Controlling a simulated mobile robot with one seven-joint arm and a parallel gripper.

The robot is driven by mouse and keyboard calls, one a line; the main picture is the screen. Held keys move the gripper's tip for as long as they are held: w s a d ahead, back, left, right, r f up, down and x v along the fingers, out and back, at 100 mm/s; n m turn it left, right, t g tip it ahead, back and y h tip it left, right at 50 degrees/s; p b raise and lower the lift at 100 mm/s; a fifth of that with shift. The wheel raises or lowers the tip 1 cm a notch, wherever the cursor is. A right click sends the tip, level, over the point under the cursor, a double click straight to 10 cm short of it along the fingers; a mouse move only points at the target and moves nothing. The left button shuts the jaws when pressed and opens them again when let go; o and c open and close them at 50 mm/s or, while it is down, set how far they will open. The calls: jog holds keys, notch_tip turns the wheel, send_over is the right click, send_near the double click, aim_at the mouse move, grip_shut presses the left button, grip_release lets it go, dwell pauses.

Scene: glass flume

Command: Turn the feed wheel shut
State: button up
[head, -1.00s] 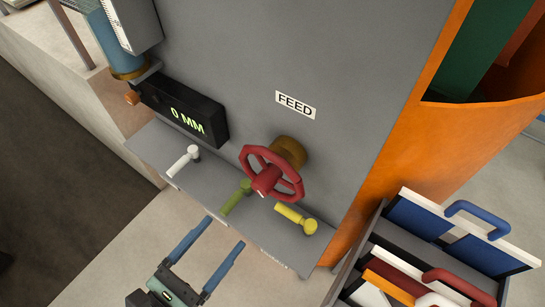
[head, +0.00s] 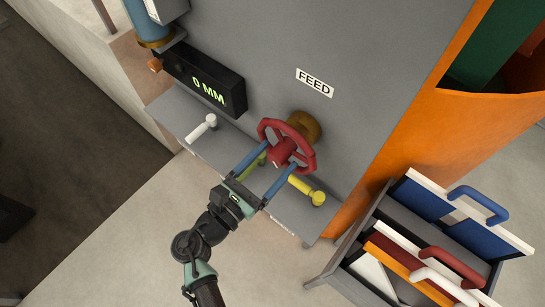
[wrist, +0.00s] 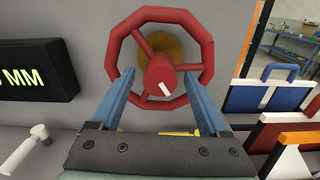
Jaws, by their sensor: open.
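The red feed wheel (head: 287,145) stands out from the grey panel on a brass fitting (head: 303,126), below the FEED label (head: 315,82). In the wrist view the wheel (wrist: 123,34) is seen face on, with a white mark on its hub (wrist: 160,77). My gripper (head: 267,170) is open, its two blue fingers reaching up to the lower part of the wheel. In the wrist view my gripper (wrist: 160,85) has one finger on each side of the lower rim. I cannot tell whether the fingers touch it.
A black display (head: 205,80) reads 0 MM at the left. A white lever (head: 202,129), a green lever (head: 253,163) partly hidden by my gripper, and a yellow lever (head: 306,190) sit on the grey ledge (head: 180,108). A rack (head: 345,262) of coloured handled boards stands at the right.

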grip_shut()
dwell(0.3)
dwell(1.1)
